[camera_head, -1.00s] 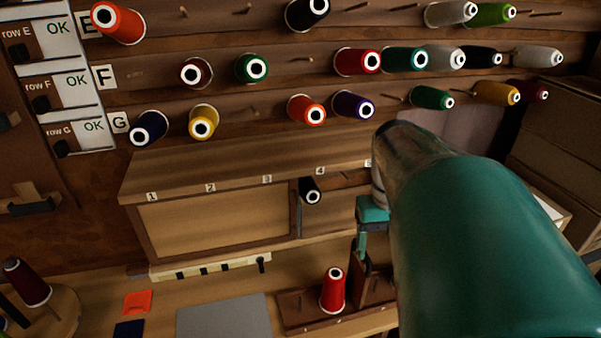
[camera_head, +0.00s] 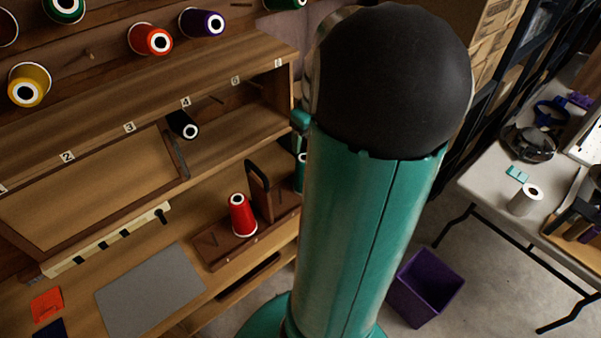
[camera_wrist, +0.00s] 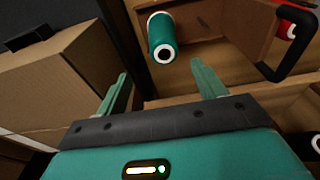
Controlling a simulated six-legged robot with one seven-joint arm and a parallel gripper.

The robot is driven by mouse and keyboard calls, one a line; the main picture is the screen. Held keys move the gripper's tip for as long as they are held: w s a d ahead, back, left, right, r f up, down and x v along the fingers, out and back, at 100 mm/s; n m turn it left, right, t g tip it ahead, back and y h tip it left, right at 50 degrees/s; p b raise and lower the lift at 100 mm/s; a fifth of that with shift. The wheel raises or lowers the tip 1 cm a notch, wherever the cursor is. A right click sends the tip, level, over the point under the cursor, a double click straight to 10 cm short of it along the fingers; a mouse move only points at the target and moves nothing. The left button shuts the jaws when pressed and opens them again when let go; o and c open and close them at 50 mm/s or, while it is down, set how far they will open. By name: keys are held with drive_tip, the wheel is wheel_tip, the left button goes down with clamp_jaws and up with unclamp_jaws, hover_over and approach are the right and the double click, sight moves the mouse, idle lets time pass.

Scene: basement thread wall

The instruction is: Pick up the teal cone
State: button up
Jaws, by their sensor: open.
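The teal cone (camera_wrist: 162,36) shows in the wrist view at top centre, its white-ringed end facing the camera. It sits on a wooden tote (camera_wrist: 215,25). My gripper (camera_wrist: 160,71) is open and empty, with the cone ahead of its fingertips, roughly in line with the gap. In the head view, only a sliver of the teal cone (camera_head: 301,174) shows beside my arm, on the tote's right side. My arm hides the rest of it and my fingers there.
A red cone (camera_head: 241,215) stands on the tote's near side, beside its black handle (camera_head: 259,190). A black cone (camera_head: 183,125) juts from the shelf above. A cardboard box (camera_wrist: 55,80) lies left in the wrist view. A purple bin (camera_head: 426,285) stands on the floor.

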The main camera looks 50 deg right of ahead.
sight(304, 163)
drive_tip(key=shift+w+a+f, duration=0.1)
drive_tip(key=shift+w+f, duration=0.2)
drive_tip(key=shift+f, duration=1.4)
drive_tip(key=shift+w+f, duration=0.25)
drive_tip(key=shift+f, duration=1.5)
drive_tip(key=shift+w+a+f, duration=0.1)
drive_tip(key=shift+w+f, duration=0.2)
drive_tip(key=shift+f, duration=1.4)
drive_tip(key=c, duration=1.3)
drive_tip(key=shift+o, duration=0.2)
wheel_tip(304, 163, up, 10)
